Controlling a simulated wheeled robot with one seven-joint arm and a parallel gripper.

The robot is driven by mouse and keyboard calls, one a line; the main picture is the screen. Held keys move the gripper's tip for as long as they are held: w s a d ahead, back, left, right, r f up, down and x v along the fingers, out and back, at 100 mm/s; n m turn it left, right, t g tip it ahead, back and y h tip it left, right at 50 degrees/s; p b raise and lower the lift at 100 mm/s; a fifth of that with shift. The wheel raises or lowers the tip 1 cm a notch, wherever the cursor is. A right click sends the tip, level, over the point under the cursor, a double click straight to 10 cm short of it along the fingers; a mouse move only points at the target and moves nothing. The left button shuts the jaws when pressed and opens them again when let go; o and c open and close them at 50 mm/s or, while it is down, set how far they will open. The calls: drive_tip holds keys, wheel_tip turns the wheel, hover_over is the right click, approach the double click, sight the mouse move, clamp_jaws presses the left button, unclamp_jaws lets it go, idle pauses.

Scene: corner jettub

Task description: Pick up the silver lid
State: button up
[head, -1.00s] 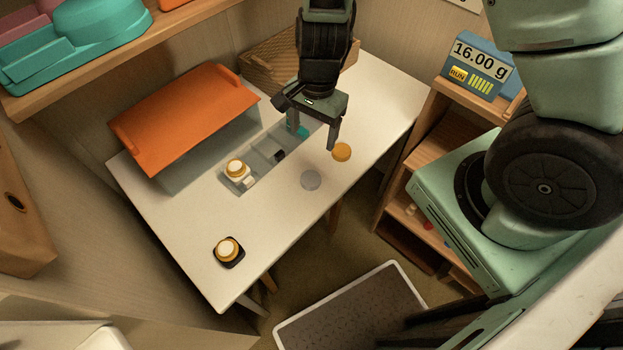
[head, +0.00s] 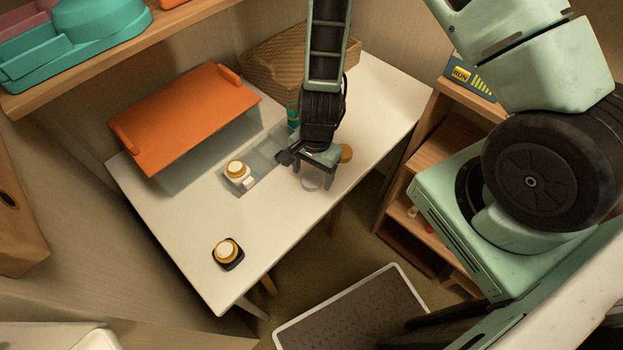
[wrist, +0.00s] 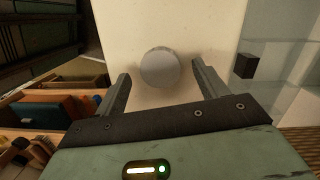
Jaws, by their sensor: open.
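The silver lid (head: 311,183) is a small flat grey disc lying on the white table (head: 200,232) near its front right edge. My gripper (head: 312,180) is open and points down over the lid, partly hiding it in the head view. In the wrist view the lid (wrist: 160,68) lies between and slightly beyond the open fingers (wrist: 162,88), with clear space on both sides. Nothing is held. I cannot tell the exact height of the fingertips above the table.
A gold lid (head: 346,153) lies just behind my gripper. A clear tray (head: 262,180) holds a gold-lidded jar (head: 237,170). Another jar (head: 228,250) stands on a black base at the front. An orange-topped box (head: 185,118) and a woven basket (head: 285,62) stand at the back.

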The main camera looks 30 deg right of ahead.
sight(312, 179)
drive_tip(key=shift+a+f, duration=0.1)
drive_tip(key=shift+f, duration=0.55)
drive_tip(key=c, duration=1.1)
drive_tip(key=shift+o, duration=0.2)
drive_tip(key=shift+r, duration=0.15)
wheel_tip(312, 179, up, 10)
